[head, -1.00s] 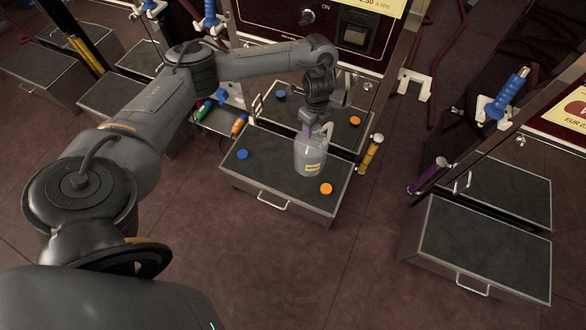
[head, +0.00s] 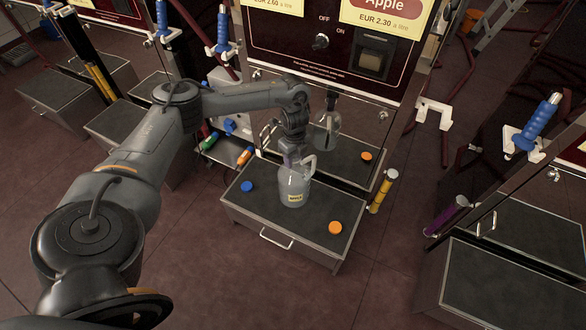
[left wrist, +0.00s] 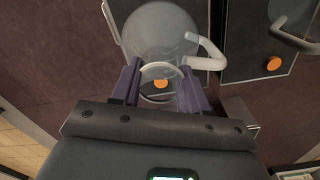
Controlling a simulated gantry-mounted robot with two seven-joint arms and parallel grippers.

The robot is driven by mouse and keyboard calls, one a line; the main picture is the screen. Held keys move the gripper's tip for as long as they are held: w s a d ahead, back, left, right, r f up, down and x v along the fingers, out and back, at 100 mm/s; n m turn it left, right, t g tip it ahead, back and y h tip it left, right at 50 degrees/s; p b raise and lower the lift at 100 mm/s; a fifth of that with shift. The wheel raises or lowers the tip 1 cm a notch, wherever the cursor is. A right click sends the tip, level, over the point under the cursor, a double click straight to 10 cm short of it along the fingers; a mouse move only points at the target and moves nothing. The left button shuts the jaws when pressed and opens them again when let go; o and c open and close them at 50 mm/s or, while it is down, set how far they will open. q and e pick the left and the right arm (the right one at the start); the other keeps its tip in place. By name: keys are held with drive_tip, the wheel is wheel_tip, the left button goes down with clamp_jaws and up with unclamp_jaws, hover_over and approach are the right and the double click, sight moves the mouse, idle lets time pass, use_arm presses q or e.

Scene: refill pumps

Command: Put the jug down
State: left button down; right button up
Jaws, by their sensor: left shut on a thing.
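The jug (head: 293,187) is a pale grey can with a yellow label and a side handle. It is upright over the dark top of the drawer box (head: 262,213), between a blue cap (head: 247,186) and an orange cap (head: 335,227). I cannot tell whether its base touches the top. My left gripper (head: 294,164) comes from above and is shut on the jug's upper part. In the left wrist view, the jug (left wrist: 158,35) lies beyond the purple fingers (left wrist: 161,92). My right gripper is not in view.
A mirror-like panel behind the box reflects the jug and an orange cap (head: 366,156). A blue-handled nozzle (head: 540,125) hangs at the right. The top's right side has free room.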

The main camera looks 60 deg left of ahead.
sight(299, 173)
use_arm(q)
drive_tip(key=shift+s+a+f, duration=0.1)
drive_tip(key=shift+a+f, duration=0.1)
drive_tip(key=shift+f, duration=0.1)
wheel_tip(299, 173, down, 4)
drive_tip(key=b, duration=0.3)
drive_tip(key=shift+r, duration=0.15)
drive_tip(key=c, duration=0.6)
unclamp_jaws()
drive_tip(key=shift+f, duration=0.2)
drive_tip(key=shift+o, duration=0.2)
